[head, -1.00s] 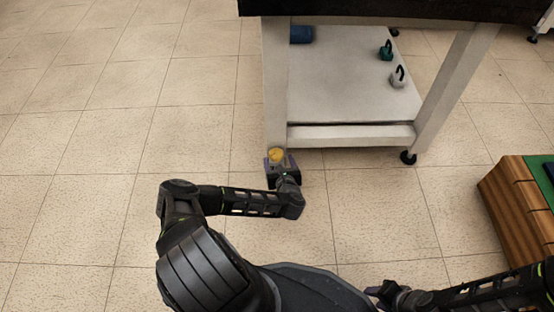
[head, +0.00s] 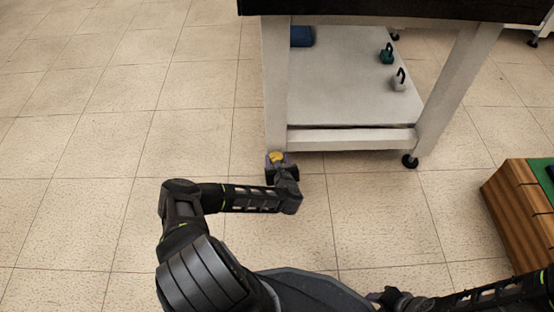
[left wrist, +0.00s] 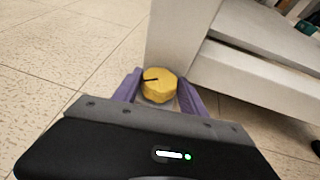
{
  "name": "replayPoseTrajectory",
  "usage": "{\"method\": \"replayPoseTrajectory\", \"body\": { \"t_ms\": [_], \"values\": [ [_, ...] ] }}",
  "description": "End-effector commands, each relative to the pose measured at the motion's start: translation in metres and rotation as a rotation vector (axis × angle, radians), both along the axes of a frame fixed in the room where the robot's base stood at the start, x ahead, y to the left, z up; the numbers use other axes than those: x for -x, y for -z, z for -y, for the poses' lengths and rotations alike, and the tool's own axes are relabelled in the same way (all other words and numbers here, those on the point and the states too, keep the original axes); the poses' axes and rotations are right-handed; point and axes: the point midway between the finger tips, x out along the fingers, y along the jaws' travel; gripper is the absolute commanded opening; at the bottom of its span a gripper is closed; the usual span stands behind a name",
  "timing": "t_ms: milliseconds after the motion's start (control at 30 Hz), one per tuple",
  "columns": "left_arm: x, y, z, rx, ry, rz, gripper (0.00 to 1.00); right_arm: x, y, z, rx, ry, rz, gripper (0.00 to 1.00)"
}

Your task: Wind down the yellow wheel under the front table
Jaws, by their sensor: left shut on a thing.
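The yellow wheel (head: 277,157) sits at the foot of the front table's near left leg (head: 275,100), low over the floor. In the left wrist view the yellow wheel (left wrist: 158,85) has a dark slot mark on its top, pointing left. My left gripper (head: 282,161) reaches it from the front. In the left wrist view the left gripper's purple fingers (left wrist: 158,88) stand on both sides of the wheel, shut on it. Whether the wheel's foot touches the floor is hidden. My right gripper (head: 382,296) is partly visible at the bottom edge; its jaws cannot be made out.
The front table's lower shelf (head: 345,85) holds a teal weight (head: 387,55), a grey weight (head: 399,81) and a blue object (head: 301,37). A black caster (head: 410,161) is under the right leg. A wooden box (head: 520,215) stands at right. The floor at left is clear.

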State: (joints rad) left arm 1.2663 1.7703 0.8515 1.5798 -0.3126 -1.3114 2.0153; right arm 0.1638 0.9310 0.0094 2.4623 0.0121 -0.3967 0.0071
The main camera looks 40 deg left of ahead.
Motion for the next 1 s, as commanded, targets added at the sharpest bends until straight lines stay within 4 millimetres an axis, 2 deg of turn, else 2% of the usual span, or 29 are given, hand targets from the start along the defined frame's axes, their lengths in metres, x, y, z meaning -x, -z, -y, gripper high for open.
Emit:
{"method": "replayPoseTrajectory", "body": {
  "t_ms": [67, 367, 567, 667, 800, 1000],
  "values": [
    [0.000, 0.000, 0.000, 0.000, 0.000, 0.000, 0.34, 0.000, 0.000, 0.000, 0.000, 0.000, 0.000, 0.36],
    [0.000, 0.000, 0.000, 0.001, 0.000, -0.001, 0.09, 0.000, 0.000, 0.000, 0.000, 0.000, 0.000, 0.36],
    [0.001, -0.001, -0.003, -0.003, 0.055, 0.001, 0.09, 0.000, 0.000, 0.000, 0.000, 0.000, 0.000, 0.36],
    [0.002, 0.000, -0.005, -0.005, 0.152, 0.001, 0.09, 0.000, 0.003, 0.000, 0.000, 0.000, 0.000, 0.36],
    [0.003, 0.004, -0.008, -0.005, 0.311, 0.002, 0.09, -0.002, 0.016, 0.001, -0.002, 0.001, 0.002, 0.36],
    [0.004, 0.001, -0.006, -0.001, 0.420, 0.000, 0.09, -0.004, 0.022, 0.001, -0.004, 0.002, 0.002, 0.36]
  ]
}}
